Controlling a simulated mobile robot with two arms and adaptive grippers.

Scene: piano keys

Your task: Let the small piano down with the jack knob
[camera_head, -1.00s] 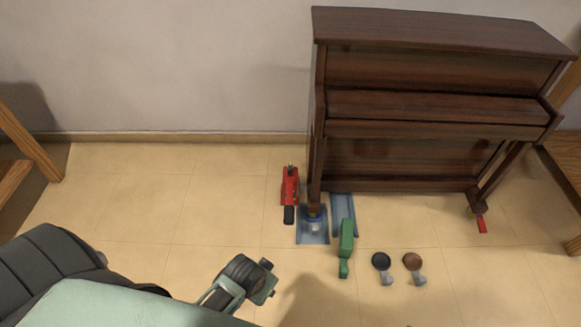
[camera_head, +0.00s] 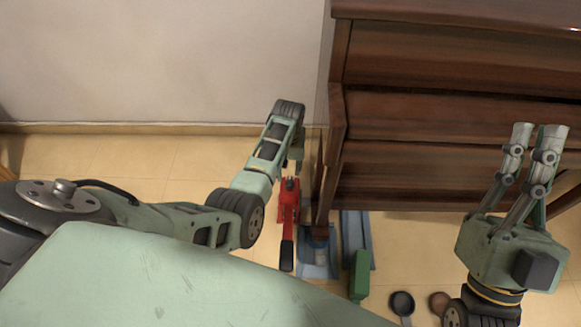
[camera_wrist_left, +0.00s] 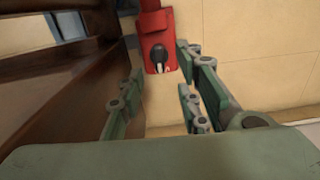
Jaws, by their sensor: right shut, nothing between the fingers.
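The small brown upright piano (camera_head: 420,120) stands against the wall; its dark side also shows in the left wrist view (camera_wrist_left: 75,90). The red jack (camera_head: 289,205) is on the floor beside the piano's left leg, with a black handle toward the front. A small dark knob (camera_wrist_left: 158,54) shows on the jack in the left wrist view. My left gripper (camera_wrist_left: 160,65) is open, with its fingers on either side of the view of the knob; I cannot tell whether they touch it. My right gripper (camera_head: 535,130) is shut and empty, in front of the piano's right part.
A blue plate (camera_head: 318,262) lies by the piano's left leg, with a blue channel piece (camera_head: 357,240) beside it. A green block (camera_head: 359,276), a black round piece (camera_head: 402,303) and a brown one (camera_head: 438,301) lie in front. Floor left of the jack is clear.

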